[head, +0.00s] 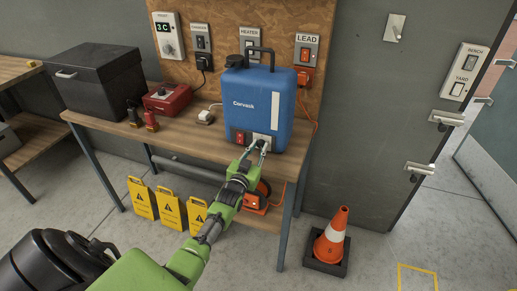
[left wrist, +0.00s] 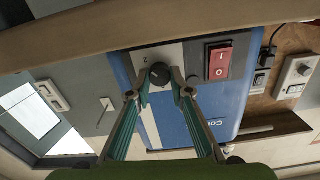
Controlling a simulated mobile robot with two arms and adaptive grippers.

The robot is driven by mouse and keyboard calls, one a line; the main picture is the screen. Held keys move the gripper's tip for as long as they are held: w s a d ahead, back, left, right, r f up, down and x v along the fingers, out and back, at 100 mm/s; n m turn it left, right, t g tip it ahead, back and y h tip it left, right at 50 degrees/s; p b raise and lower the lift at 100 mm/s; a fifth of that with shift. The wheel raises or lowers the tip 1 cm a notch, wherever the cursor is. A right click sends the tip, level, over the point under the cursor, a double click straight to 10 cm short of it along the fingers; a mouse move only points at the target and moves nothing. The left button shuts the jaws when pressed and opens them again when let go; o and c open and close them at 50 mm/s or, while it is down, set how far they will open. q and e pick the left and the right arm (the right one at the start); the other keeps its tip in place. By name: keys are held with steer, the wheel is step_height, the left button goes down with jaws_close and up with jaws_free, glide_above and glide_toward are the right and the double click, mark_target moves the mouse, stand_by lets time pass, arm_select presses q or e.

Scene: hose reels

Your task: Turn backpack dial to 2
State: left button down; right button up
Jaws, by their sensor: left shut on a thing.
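The blue backpack (head: 258,105) stands upright on the wooden workbench, with a black top handle and a cap. Its front bottom has a red rocker switch (head: 241,137) and a grey panel with the dial. In the left wrist view the black dial (left wrist: 159,75) sits on the grey panel, with a mark like a 2 beside it. My left gripper (head: 262,147) reaches the panel from the front, and its fingers also show in the left wrist view (left wrist: 160,88). They are shut on the dial, one on each side. My right gripper is not in view.
The workbench (head: 185,142) also holds a black box (head: 103,82), a red charger (head: 167,98) and a white plug block (head: 205,117). Yellow caution signs (head: 170,209) stand below. A traffic cone (head: 330,240) stands on the floor at the right. Switches hang on the board behind.

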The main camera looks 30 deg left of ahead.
arm_select(q)
steer(key=c, duration=1.8)
jaws_free()
steer(key=shift+f, duration=0.1)
steer(key=v, duration=1.2)
steer(key=s+d+f+m+g+h, duration=0.1)
steer(key=s+d+f+g, duration=0.3)
steer(key=f, duration=0.7)
steer(key=s+d+f+g+h, duration=0.1)
steer(key=s+d+f, duration=0.2)
steer(key=s+f, duration=0.5)
steer(key=s+d+f+m+g+h, duration=0.1)
steer(key=s+d+f+g, duration=0.25)
steer(key=f, duration=0.95)
steer(key=s+d+f+g, duration=0.2)
steer(key=s+f, duration=0.3)
steer(key=s, duration=0.6)
steer(key=s+d+f+m+g, duration=0.1)
steer(key=s+d+f+g, duration=0.1)
steer(key=s+f, duration=0.4)
steer(key=s+d+f+m+g+h, duration=0.1)
steer(key=s+f+g, duration=0.3)
steer(key=s, duration=1.2)
steer(key=shift+s+d+f, duration=0.15)
steer(key=shift+d+f, duration=0.1)
steer(key=shift+f, duration=0.2)
steer(key=shift+s+d+f, duration=0.15)
steer(key=shift+d+f, duration=0.1)
steer(key=shift+f, duration=0.2)
